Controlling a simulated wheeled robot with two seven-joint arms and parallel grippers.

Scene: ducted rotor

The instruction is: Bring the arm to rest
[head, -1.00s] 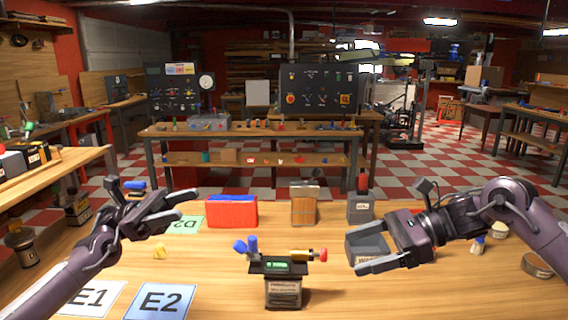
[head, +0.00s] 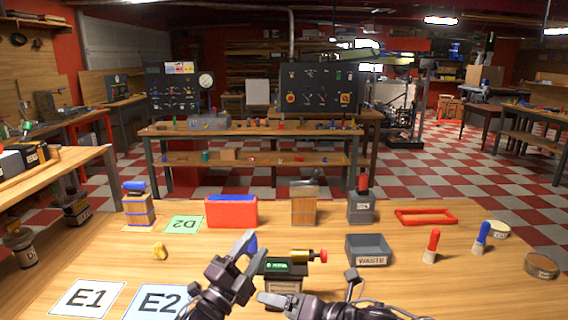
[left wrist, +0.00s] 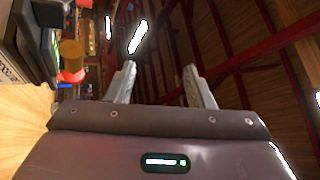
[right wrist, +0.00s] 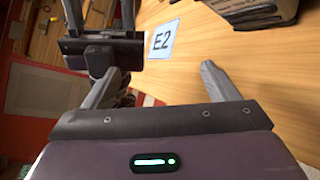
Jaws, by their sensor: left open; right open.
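A small stand (head: 284,284) with a black top and a green-lit label sits at the table's front middle. A yellow-and-red cylindrical part (head: 303,255) lies on its right end; it also shows in the left wrist view (left wrist: 72,50). A blue piece (head: 252,243) at its left end is partly hidden by my left gripper. My left gripper (head: 246,252) is open and empty, tilted upward just left of the stand. My right gripper (head: 274,298) is open and empty, low in front of the stand and hiding its lower part. The left gripper shows close by in the right wrist view (right wrist: 95,48).
Mats E1 (head: 88,298) and E2 (head: 158,302) lie at front left, D2 (head: 184,224) behind. A waste bin (head: 369,250), red-handled tool (head: 432,246) and blue-handled tool (head: 481,238) stand right. A red bin (head: 231,212) and red frame (head: 426,217) are at the back.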

